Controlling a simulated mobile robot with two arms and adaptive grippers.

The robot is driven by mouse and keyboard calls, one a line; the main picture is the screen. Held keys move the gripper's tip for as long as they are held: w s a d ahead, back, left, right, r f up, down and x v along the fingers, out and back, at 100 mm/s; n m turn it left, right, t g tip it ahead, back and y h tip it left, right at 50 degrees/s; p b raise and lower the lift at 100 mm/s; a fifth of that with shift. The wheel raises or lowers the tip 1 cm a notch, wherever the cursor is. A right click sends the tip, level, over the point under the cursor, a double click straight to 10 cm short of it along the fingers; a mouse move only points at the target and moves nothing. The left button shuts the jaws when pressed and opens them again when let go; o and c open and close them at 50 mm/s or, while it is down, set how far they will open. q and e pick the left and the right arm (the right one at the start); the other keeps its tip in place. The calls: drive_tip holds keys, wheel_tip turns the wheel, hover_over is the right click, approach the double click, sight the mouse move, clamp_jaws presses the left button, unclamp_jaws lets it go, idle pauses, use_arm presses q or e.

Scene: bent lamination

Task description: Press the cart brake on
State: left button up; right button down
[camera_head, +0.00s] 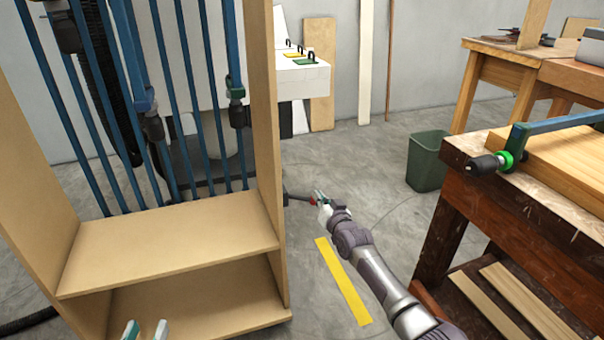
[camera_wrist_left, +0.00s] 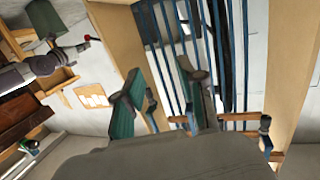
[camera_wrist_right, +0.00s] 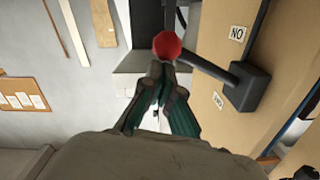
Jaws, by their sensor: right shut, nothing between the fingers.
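The cart (camera_head: 170,250) is a tall wooden rack, left of centre in the head view. Its black brake lever (camera_head: 296,198) juts from the right side and ends in a red knob (camera_wrist_right: 167,45). In the right wrist view the lever runs from a dark block (camera_wrist_right: 243,87) on the side panel. My right gripper (camera_head: 320,197) is shut and empty, its tips (camera_wrist_right: 163,72) right at the knob; contact cannot be told. My left gripper (camera_head: 146,330) is open and empty, low before the cart; its spread fingers show in the left wrist view (camera_wrist_left: 160,92).
Two white labels are on the panel; one (camera_wrist_right: 237,33) reads "NO", or "ON" upside down. Blue bar clamps (camera_head: 150,110) fill the rack. A green bin (camera_head: 427,160) and wooden workbench (camera_head: 480,200) stand right. Yellow floor tape (camera_head: 343,280) lies on open floor between.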

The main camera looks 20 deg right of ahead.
use_arm(q)
drive_tip(key=shift+r+t, duration=0.3)
drive_tip(key=shift+r, duration=0.05)
use_arm(e)
drive_tip(key=shift+f, duration=0.2)
drive_tip(key=shift+f, duration=0.1)
use_arm(q)
drive_tip(key=shift+f, duration=0.1)
use_arm(e)
drive_tip(key=shift+a, duration=0.1)
use_arm(q)
drive_tip(key=s+a+f+g+y+p, duration=0.1)
drive_tip(key=s+a+f+g+p, duration=0.1)
drive_tip(key=s+f+g, duration=0.4)
drive_tip(key=s+a+f+g+y+p, duration=0.2)
drive_tip(key=s+a+f+g+p, duration=0.1)
drive_tip(key=s+f+g+p, duration=0.2)
drive_tip(key=shift+s+f+n+g+p, duration=0.3)
drive_tip(key=shift+s+f+g, duration=0.95)
drive_tip(key=shift+s, duration=0.95)
use_arm(e)
drive_tip(key=s+d+r, duration=0.1)
drive_tip(key=s+r, duration=0.4)
drive_tip(key=s, duration=0.5)
drive_tip(key=shift+s+d, duration=0.3)
drive_tip(key=shift+d, duration=0.1)
